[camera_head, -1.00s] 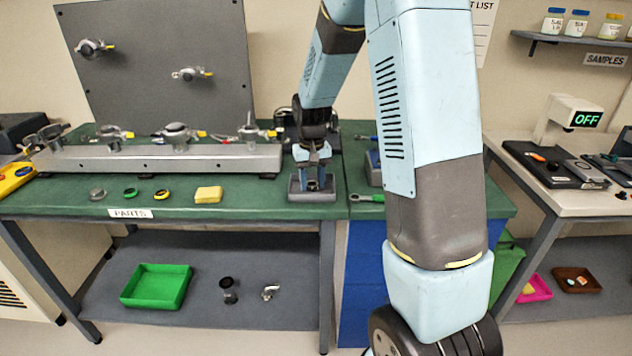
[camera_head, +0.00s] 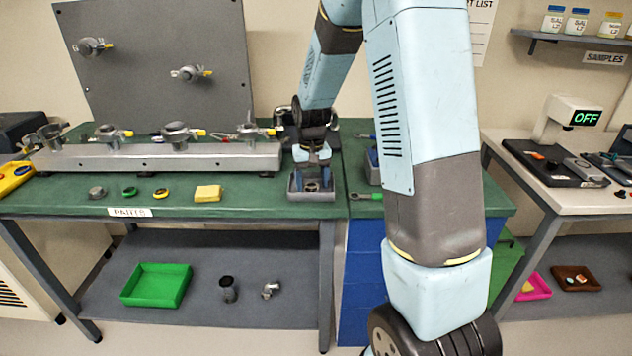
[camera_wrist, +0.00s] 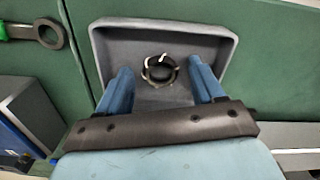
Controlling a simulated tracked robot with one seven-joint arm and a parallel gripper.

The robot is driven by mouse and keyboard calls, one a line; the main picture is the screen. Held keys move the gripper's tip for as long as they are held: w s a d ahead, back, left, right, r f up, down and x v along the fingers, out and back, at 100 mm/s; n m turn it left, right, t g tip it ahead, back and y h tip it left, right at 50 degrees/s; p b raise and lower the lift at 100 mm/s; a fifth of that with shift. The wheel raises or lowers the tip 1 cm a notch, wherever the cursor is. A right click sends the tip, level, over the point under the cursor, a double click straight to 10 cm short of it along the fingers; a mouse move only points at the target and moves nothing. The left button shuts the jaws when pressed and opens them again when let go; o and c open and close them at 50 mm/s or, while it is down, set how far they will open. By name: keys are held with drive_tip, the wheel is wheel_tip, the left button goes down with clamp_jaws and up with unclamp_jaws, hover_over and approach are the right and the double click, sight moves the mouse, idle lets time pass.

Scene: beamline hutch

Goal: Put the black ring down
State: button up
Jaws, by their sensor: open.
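The black ring (camera_wrist: 159,70) lies in a grey tray (camera_wrist: 226,34) on the green bench, as the wrist view shows. The ring is dark with lighter marks on its rim. My gripper (camera_wrist: 160,78) is open, with one blue finger on each side of the ring and a gap to both. In the head view my gripper (camera_head: 312,180) is over the grey tray (camera_head: 312,196) near the bench's front edge. The ring is small and hard to make out there.
A metal rail (camera_head: 160,157) with several clamps stands behind the tray to the left. A yellow block (camera_head: 208,193) and several small rings lie left of the tray. A green-handled wrench (camera_head: 366,196) lies to its right. A green tray (camera_head: 157,285) sits on the lower shelf.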

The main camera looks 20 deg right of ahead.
sight(312, 185)
wheel_tip(312, 185, up, 12)
drive_tip(key=f, duration=0.1)
drive_tip(key=s+r+t, duration=0.3)
drive_tip(key=s+r, duration=0.8)
drive_tip(key=s, duration=0.3)
drive_tip(key=s+d+r+t, duration=0.1)
drive_tip(key=s+t, duration=0.1)
drive_tip(key=s, duration=1.2)
drive_tip(key=shift+d+r+n+t, duration=0.15)
drive_tip(key=shift+r+n+t, duration=0.15)
drive_tip(key=shift+r, duration=0.05)
drive_tip(key=shift+s, duration=0.1)
drive_tip(key=shift+w, duration=0.2)
